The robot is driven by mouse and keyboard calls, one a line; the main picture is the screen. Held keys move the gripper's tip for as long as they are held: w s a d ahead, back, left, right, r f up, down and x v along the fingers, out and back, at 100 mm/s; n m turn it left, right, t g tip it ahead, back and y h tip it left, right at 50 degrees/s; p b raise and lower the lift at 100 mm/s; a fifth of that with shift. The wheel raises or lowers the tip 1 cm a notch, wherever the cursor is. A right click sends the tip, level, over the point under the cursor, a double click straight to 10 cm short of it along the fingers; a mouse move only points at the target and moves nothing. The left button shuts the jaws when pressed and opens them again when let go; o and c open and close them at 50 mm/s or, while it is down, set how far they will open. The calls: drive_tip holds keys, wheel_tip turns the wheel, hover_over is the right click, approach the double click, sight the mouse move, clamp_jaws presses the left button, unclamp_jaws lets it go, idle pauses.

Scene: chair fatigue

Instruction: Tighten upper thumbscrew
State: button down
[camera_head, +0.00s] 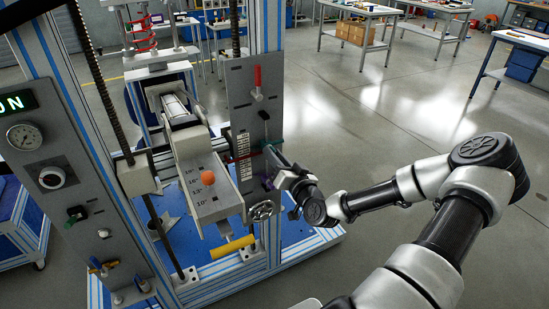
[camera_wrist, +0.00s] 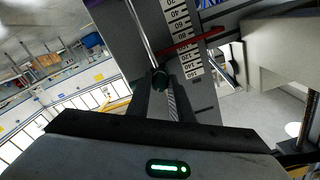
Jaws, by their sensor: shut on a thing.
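My gripper (camera_head: 272,165) is at the right side of the upright grey plate (camera_head: 240,88), beside the printed scale (camera_head: 243,150). In the wrist view its two dark fingers (camera_wrist: 164,88) are shut on a small dark thumbscrew (camera_wrist: 160,76). A bright metal rod (camera_wrist: 143,32) runs up from there in that view. In the head view the wrist and fingers hide the thumbscrew. The scale (camera_wrist: 182,35) and its red pointer (camera_wrist: 190,42) show close behind the fingertips in the wrist view. How tight the screw is cannot be seen.
A red handle (camera_head: 257,82) is higher on the plate, and a handwheel (camera_head: 261,211) is below my gripper. An angled grey block with an orange knob (camera_head: 208,177) stands to the left. A yellow bar (camera_head: 232,246) lies low in front. Floor to the right is open.

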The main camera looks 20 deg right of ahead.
drive_tip(key=shift+m+b, duration=0.85)
drive_tip(key=shift+m, duration=6.95)
drive_tip(key=c, duration=1.6)
unclamp_jaws()
drive_tip(key=shift+r, duration=0.1)
drive_tip(key=shift+o, duration=0.2)
